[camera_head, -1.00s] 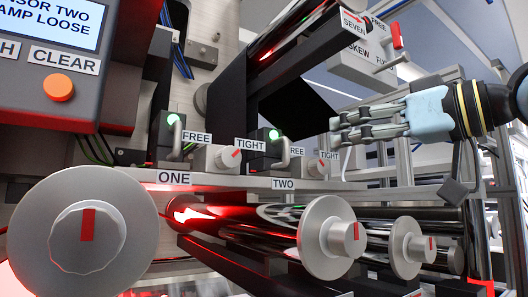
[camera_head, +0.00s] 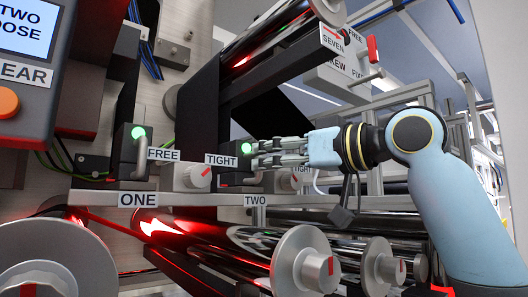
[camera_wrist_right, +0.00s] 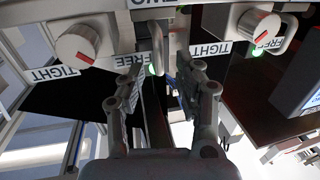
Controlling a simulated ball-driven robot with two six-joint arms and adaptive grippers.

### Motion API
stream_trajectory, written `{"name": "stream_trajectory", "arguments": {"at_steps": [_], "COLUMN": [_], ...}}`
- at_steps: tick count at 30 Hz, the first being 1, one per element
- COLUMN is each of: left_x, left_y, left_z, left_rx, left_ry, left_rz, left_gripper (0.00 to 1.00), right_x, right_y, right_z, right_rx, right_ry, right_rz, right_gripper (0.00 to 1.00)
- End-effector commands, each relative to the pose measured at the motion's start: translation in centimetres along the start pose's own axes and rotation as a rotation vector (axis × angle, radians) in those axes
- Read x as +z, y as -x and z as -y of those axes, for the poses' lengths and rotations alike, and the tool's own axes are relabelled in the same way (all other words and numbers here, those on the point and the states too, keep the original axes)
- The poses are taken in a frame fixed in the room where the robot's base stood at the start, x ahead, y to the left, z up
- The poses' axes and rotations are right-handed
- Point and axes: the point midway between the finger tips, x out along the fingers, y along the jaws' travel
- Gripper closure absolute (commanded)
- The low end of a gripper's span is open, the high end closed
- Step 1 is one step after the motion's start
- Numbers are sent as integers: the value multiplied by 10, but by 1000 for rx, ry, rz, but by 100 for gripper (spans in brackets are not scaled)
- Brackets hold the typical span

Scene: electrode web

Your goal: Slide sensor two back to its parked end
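Sensor two is a black box (camera_head: 235,165) with a lit green lamp, on the rail above the TWO label (camera_head: 256,199). Its grey bar handle (camera_wrist_right: 156,48) shows in the right wrist view, ahead of and between my fingers. My right gripper (camera_head: 258,154) is open, with its fingertips beside the box near the lamp; whether they touch cannot be told. The fingers (camera_wrist_right: 160,78) stand apart in the wrist view. Sensor two's clamp knob (camera_head: 285,180) is partly hidden behind my gripper; its red mark shows in the wrist view (camera_wrist_right: 85,57). My left gripper is not in view.
Sensor one (camera_head: 133,150) stands to the left with its own knob (camera_head: 192,177). A screen (camera_head: 25,28) reads partly "TWO" and "OOSE". Rollers and large knobs (camera_head: 305,262) lie below the rail. The SEVEN skew block (camera_head: 345,75) is above my gripper.

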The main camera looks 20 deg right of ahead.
Motion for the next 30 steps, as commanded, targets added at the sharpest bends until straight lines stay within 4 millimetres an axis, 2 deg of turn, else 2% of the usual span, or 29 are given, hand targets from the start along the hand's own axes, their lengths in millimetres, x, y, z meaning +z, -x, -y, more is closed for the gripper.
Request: {"name": "stream_trajectory", "arguments": {"at_steps": [6,16,24,30], "left_x": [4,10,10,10], "left_y": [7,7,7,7], "left_z": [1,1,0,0], "left_rx": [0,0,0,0], "left_ry": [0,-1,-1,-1], "left_rz": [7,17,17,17], "left_gripper": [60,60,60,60], "right_x": [-1,0,0,0], "right_y": [-20,-23,-22,-22], "right_z": [0,-1,0,0], "right_rx": [0,2,1,1], "right_ry": [-1,1,1,1], "right_rz": [-1,1,0,-1], "right_gripper": [66,66,100,100]}}
